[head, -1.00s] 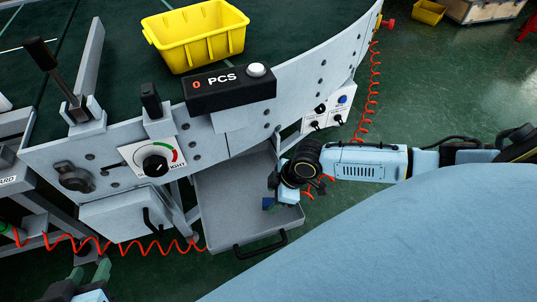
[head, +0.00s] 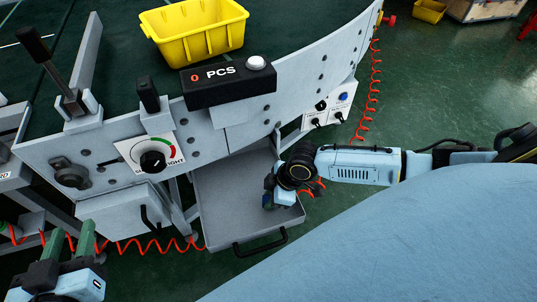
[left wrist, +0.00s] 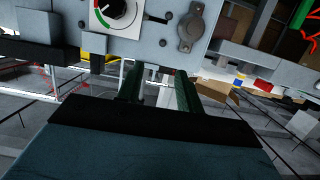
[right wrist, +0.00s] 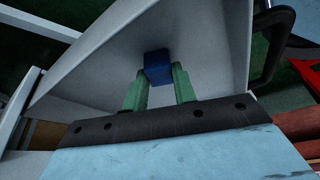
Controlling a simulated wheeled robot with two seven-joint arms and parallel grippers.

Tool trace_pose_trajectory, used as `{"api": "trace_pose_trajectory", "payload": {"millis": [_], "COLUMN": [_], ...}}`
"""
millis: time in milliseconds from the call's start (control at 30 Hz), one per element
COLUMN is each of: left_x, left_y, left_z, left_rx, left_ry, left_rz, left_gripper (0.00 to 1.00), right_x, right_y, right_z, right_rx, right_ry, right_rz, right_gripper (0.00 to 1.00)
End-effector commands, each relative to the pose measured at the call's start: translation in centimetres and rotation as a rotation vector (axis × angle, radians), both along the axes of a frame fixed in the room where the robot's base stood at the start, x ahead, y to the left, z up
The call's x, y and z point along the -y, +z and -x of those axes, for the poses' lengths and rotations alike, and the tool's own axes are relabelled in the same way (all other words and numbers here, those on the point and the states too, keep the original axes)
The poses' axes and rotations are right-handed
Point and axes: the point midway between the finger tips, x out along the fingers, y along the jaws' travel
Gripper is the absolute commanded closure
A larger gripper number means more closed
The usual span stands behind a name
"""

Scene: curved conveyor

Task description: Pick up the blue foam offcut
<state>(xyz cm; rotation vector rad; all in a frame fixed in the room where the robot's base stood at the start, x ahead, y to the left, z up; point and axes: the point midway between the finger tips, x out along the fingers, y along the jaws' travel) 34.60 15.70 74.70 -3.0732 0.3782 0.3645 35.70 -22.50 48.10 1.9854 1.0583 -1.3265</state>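The blue foam offcut (right wrist: 157,66) is a small dark-blue block between the fingertips of my right gripper (right wrist: 159,80). Both green fingers appear to touch its sides. In the head view the right gripper (head: 269,190) points down into the grey tray (head: 222,205), near its right side, and the offcut (head: 267,201) shows only as a small dark-blue patch. I cannot tell whether the offcut rests on the tray floor or is just above it. My left gripper (head: 72,243) is open and empty, left of the tray; its fingers also show in the left wrist view (left wrist: 158,88).
The tray has a black front handle (head: 260,244) and walls around it. Above are the conveyor's side panel with a dial (head: 152,160), a counter box (head: 228,82) and a yellow bin (head: 195,32). A red coiled cable (head: 150,246) hangs near the left gripper.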

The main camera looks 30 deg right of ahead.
Motion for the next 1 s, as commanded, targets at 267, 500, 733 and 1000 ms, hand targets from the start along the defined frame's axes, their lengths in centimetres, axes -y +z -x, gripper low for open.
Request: {"api": "trace_pose_trajectory", "payload": {"millis": [267, 500, 733, 1000], "left_x": [0.0, 0.0, -0.6, -2.4], "left_y": [0.0, -0.1, -1.7, -5.8], "left_z": [0.0, 0.0, 0.7, 3.6], "left_rx": [-0.002, -0.007, -0.114, -0.411], "left_ry": [0.0, 0.0, 0.01, 0.034], "left_rz": [0.0, -0.002, -0.032, -0.11], "left_gripper": [0.64, 0.64, 0.64, 0.64], "right_x": [0.0, 0.0, 0.0, 0.0], "right_y": [0.0, 0.1, 1.0, 3.5], "right_z": [0.0, 0.0, 0.0, 0.0], "right_rx": [0.0, 0.0, 0.001, 0.001], "right_ry": [0.0, 0.0, 0.001, 0.001], "right_rz": [0.0, 0.0, -0.001, -0.001], "right_gripper": [0.95, 0.95, 0.95, 0.95]}}
